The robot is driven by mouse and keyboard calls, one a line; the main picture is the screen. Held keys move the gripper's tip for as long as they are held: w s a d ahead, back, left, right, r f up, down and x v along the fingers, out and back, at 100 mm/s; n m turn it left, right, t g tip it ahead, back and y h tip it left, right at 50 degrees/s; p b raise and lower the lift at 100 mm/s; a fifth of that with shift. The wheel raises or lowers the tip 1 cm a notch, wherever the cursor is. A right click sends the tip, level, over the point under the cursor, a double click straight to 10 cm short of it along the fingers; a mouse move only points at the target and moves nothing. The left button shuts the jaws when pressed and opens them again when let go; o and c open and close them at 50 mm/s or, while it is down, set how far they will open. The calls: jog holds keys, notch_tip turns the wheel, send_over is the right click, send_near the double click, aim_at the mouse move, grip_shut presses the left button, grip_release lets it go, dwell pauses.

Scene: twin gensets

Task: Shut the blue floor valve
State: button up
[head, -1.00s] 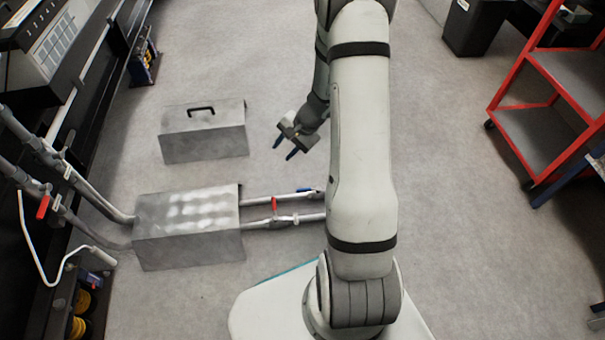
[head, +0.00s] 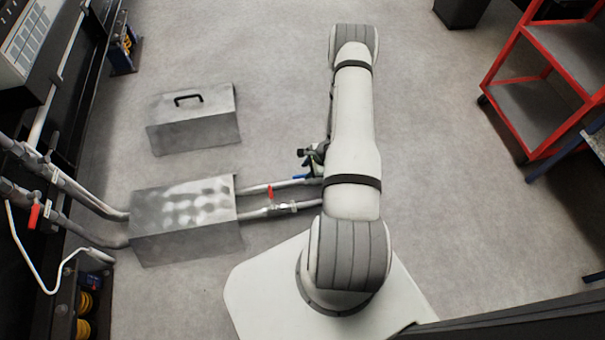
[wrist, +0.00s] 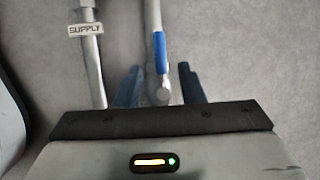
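The blue valve handle (wrist: 160,52) lies along its grey pipe (wrist: 152,14) in the wrist view, just beyond my fingers. Its pivot shows between the fingertips. My gripper (wrist: 158,86) is open, with one dark blue finger on each side of the valve and nothing gripped. I cannot tell whether the fingers touch it. In the head view the blue handle (head: 300,178) shows as a small strip beside my gripper (head: 313,166), and my arm hides the pipe's right end.
A parallel pipe with a SUPPLY tag (wrist: 86,29) runs close on the left in the wrist view. A red valve handle (head: 270,192) stands near it. A metal cover (head: 187,222) spans both pipes; a grey box (head: 193,121) sits behind. Floor right of my arm is clear up to the red cart (head: 520,100).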

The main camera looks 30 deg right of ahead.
aim_at(301, 176)
jog(key=b+x, duration=0.1)
jog(key=x, duration=0.3)
jog(key=shift+w+a+f, duration=0.1)
jog(key=shift+f, duration=0.25)
jog(key=shift+c, duration=0.3)
grip_shut()
